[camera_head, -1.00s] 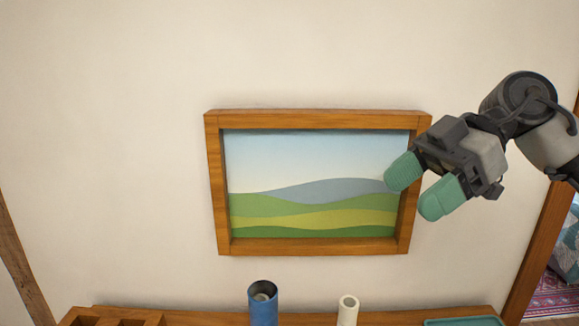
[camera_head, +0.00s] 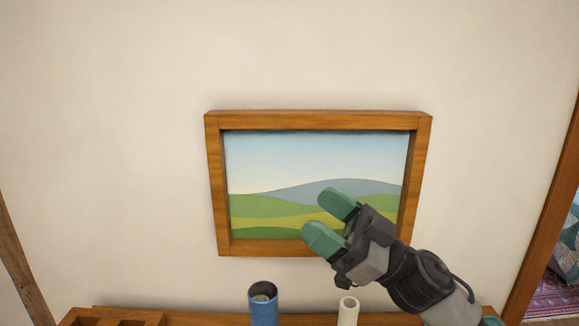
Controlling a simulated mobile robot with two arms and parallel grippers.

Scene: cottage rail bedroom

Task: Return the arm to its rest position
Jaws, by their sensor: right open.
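My right gripper (camera_head: 331,217) has green fingertips that stand apart with nothing between them. It comes in from the lower right and, in the picture, overlaps the lower right part of a framed landscape picture (camera_head: 290,160) on the wall. The gap between the gripper and the picture cannot be judged. My left gripper is not in view.
A wooden shelf or table (camera_head: 205,318) runs along the bottom edge. On it stand a blue cylinder (camera_head: 263,305) and a cream tube (camera_head: 348,311). A wooden divided box (camera_head: 110,319) is at the left. The upper wall (camera_head: 300,50) is bare. A doorway with a patterned rug (camera_head: 553,297) is at the right.

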